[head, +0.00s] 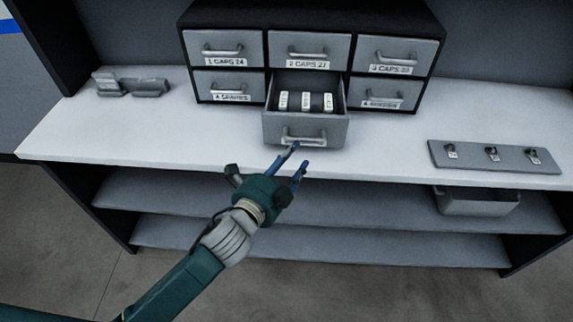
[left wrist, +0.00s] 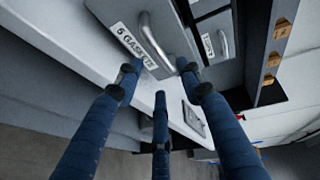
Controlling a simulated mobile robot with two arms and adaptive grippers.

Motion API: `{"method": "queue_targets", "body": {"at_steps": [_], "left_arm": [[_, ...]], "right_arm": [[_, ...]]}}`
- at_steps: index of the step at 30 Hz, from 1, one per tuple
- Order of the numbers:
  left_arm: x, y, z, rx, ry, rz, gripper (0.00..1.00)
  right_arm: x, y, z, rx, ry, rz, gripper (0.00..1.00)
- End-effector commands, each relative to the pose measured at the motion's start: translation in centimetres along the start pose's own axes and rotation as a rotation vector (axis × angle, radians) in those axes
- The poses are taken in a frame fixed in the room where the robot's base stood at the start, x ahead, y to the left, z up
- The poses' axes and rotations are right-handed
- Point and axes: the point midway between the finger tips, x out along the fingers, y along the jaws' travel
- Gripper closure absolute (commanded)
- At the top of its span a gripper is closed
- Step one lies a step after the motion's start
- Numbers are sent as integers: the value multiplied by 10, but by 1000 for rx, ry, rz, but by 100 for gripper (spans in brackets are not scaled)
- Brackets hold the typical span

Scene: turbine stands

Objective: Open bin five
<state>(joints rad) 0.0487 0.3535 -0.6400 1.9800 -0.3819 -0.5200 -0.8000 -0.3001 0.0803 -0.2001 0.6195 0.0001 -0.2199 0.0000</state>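Bin five (head: 276,127) is the lower middle drawer of the small cabinet. My left gripper (head: 299,156) is just in front of and below the handle. Its blue fingers are spread open, with nothing seen between them. My right gripper is not in view.
The dark cabinet (head: 310,14) stands on a white worktop (head: 200,140); its other drawers are closed. A grey holder (head: 130,86) lies at left, a plate with small hooks (head: 492,156) at right. A grey bin (head: 478,203) sits on the shelf below. The worktop's front left is clear.

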Motion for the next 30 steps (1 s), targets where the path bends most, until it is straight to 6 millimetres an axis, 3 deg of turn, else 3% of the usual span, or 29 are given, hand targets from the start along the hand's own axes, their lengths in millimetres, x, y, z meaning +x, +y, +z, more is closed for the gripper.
{"method": "queue_targets", "body": {"at_steps": [3,7,25,28,30], "left_arm": [[-19,1,1,0,-1,2,62],[-30,0,0,0,-1,0,62],[-32,2,1,-3,-2,3,62],[-27,20,8,-31,-16,31,62],[-22,49,20,-75,-39,75,62]], "right_arm": [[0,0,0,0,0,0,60],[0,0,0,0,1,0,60],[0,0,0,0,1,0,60],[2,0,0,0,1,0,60],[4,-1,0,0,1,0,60]]}}
